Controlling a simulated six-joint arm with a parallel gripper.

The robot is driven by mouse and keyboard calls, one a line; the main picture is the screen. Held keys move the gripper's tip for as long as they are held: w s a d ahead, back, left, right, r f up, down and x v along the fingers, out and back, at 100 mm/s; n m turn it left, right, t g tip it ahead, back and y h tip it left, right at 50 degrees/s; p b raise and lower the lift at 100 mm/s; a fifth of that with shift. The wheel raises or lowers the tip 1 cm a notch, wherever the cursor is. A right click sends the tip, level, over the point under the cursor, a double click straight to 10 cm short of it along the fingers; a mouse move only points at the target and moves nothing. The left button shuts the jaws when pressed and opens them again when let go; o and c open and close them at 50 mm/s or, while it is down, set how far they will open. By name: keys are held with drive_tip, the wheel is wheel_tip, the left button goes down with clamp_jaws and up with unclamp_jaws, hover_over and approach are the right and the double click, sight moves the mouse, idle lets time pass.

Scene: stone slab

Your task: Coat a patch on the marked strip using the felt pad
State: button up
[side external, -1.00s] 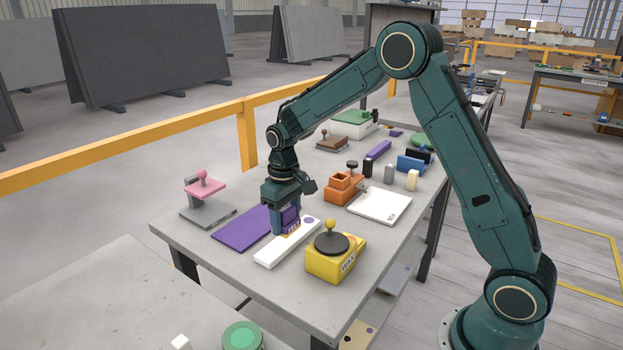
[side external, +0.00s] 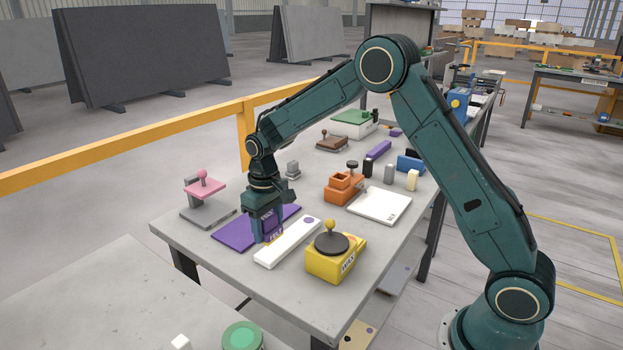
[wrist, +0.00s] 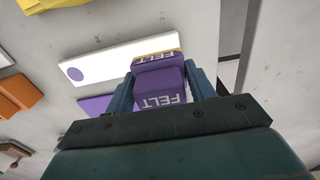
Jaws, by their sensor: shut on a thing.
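My gripper (side external: 267,232) is shut on the purple felt pad (wrist: 160,82), which has FELT lettering and a yellow band. The pad is upright at the near right edge of the purple mat (side external: 230,233), beside the white strip (side external: 286,246). I cannot tell whether the pad touches anything below. The strip lies flat and has a purple dot near its far end. In the wrist view, the strip (wrist: 106,61) runs leftward from behind the pad, its dot at the left. The visible part of the strip looks white.
A yellow box (side external: 328,266) with a dark disc and yellow knob stands just right of the strip. A pink-topped stand (side external: 204,188) is at the left. An orange holder (side external: 343,190) and white board (side external: 379,206) sit further back. A yellow rail (side external: 150,150) runs behind the bench.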

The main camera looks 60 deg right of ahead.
sight(268, 216)
wheel_tip(268, 216, down, 4)
drive_tip(key=shift+f, duration=0.1)
drive_tip(key=shift+d+f, duration=0.15)
drive_tip(key=shift+d, duration=0.2)
drive_tip(key=shift+c, duration=0.4)
drive_tip(key=shift+d+f, duration=0.1)
drive_tip(key=shift+d, duration=7.1)
drive_tip(key=shift+a, duration=7.65)
drive_tip(key=shift+d+r, duration=0.1)
drive_tip(key=shift+r, duration=3.95)
